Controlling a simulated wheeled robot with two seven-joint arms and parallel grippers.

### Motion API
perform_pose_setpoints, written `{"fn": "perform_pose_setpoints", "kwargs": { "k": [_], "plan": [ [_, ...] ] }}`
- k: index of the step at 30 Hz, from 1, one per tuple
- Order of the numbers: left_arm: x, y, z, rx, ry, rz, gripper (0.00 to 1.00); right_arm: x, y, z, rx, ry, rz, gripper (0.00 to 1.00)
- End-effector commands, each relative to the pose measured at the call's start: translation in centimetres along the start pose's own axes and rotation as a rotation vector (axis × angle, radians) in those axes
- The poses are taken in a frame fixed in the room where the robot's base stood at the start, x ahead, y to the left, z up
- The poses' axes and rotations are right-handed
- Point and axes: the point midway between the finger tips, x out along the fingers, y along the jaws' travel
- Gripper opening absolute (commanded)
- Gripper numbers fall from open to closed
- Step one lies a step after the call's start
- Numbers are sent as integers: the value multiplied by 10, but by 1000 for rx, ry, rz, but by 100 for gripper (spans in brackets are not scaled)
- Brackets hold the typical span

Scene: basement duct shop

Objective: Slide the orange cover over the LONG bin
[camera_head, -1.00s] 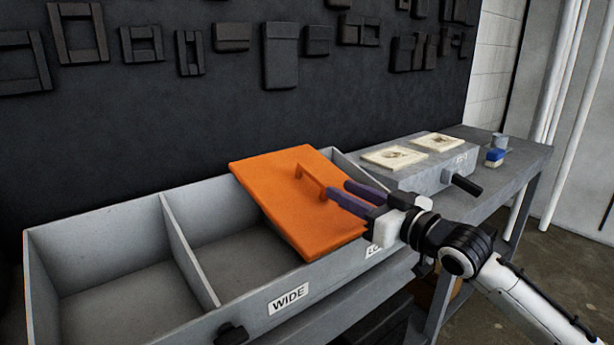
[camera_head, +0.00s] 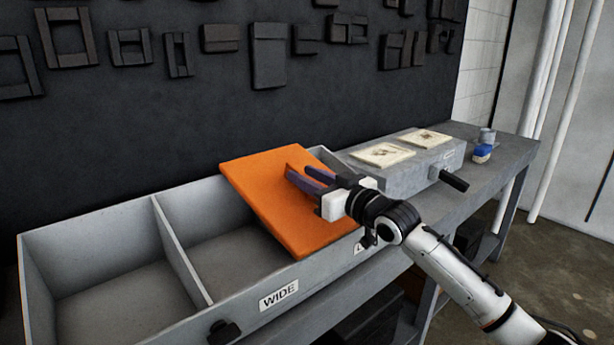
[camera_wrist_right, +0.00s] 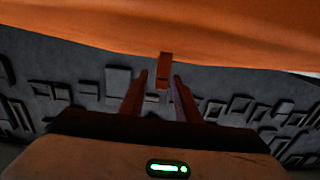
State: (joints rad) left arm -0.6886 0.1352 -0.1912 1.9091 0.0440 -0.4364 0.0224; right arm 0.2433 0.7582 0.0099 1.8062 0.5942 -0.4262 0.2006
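The orange cover (camera_head: 270,200) lies across the right part of the grey divided box, its left edge over the open middle compartment. A label starting with "L" (camera_head: 359,247) shows on the front wall beside the cover; my arm hides the rest of it. My right gripper (camera_head: 296,175) is at the cover's top, its two purple fingers apart around the handle area. In the right wrist view the orange handle (camera_wrist_right: 163,70) shows between the spread fingertips, with a gap on each side. My left gripper is not in view.
To the right, a grey block (camera_head: 400,175) with cream plates and a black handle (camera_head: 454,180) stands on the bench, with a blue sponge-like item (camera_head: 482,153) and a cup (camera_head: 487,136).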

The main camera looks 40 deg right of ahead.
Motion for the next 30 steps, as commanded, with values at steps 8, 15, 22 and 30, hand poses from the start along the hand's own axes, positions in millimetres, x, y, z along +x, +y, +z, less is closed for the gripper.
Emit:
{"fn": "perform_pose_setpoints", "kwargs": {
  "k": [8,15,22,30],
  "plan": [
    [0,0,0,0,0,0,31,0,0,0,0,0,0,4],
    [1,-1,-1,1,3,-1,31,0,0,0,0,0,0,0],
    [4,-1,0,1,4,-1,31,0,23,3,-7,-5,-1,0],
    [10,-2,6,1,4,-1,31,2,67,2,-9,-3,-11,0]
  ]
}}
